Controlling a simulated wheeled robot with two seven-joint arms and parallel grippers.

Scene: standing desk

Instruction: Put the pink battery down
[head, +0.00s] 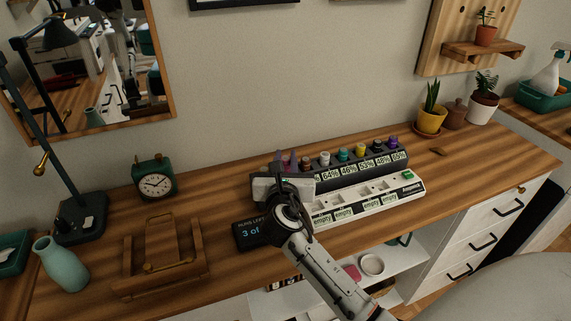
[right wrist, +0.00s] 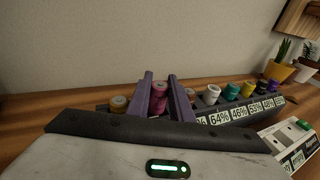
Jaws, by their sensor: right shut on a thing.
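My right gripper (head: 285,162) is over the left end of the dark battery rack (head: 352,172). In the right wrist view its two purple fingers (right wrist: 161,98) are shut on the pink battery (right wrist: 158,103), which stands upright between them. The battery's lower part is hidden by the gripper body, so I cannot tell whether it touches the rack. Several other batteries stand in the rack, including a white one (head: 325,158) and a purple one (head: 393,142), with percent labels below. My left gripper is not in view.
A white strip (head: 408,190) with "empty" labels lies in front of the rack. A dark display (head: 250,234) sits left of my arm. A wooden stand (head: 160,285), a green clock (head: 155,180) and a vase (head: 62,265) are on the left.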

